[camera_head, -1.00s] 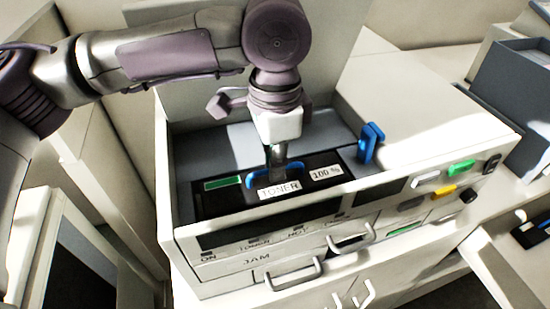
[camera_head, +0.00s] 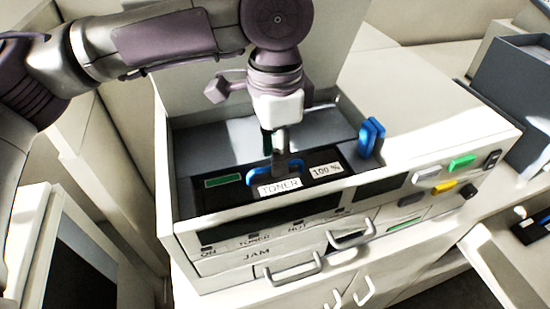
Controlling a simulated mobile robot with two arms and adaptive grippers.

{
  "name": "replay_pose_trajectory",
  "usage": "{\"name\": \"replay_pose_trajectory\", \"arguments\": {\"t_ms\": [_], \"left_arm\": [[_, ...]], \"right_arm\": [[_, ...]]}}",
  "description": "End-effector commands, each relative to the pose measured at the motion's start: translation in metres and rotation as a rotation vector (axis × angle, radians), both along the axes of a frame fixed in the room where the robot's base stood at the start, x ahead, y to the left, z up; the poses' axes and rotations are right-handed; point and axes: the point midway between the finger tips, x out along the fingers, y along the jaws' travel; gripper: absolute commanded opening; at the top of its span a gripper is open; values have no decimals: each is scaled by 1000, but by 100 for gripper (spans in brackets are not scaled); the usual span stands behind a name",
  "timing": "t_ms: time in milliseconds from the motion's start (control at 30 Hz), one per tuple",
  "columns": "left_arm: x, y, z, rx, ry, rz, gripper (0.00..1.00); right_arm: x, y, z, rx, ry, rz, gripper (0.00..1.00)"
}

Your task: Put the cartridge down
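A black toner cartridge (camera_head: 225,195) lies in the open well of the printer (camera_head: 450,120). It has a blue handle (camera_head: 252,178), a "TONER" label, a "100 %" label and a green strip. My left gripper (camera_head: 277,160) points straight down at the handle's middle. Its two fingers show apart, one nearer and one behind, with the handle's middle between or behind them. The near finger hides part of the handle. The cartridge looks level in the well. My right gripper is not in view.
A blue lever (camera_head: 371,138) stands at the well's right edge. Buttons, including a green one (camera_head: 462,162), are on the printer's front right. Another dark item with a blue part (camera_head: 530,228) lies at the far right. A grey box (camera_head: 515,85) stands behind it.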

Motion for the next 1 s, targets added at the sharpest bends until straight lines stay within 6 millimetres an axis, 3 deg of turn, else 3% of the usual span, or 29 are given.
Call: {"name": "replay_pose_trajectory", "arguments": {"t_ms": [300, 500, 1000], "left_arm": [[0, -1, 69, -2, -3, 0, 34], [0, 0, 97, -1, -1, 1, 34], [0, 0, 110, 1, 0, -1, 34]], "right_arm": [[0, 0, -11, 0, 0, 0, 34], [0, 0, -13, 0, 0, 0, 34], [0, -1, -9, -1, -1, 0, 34]]}}
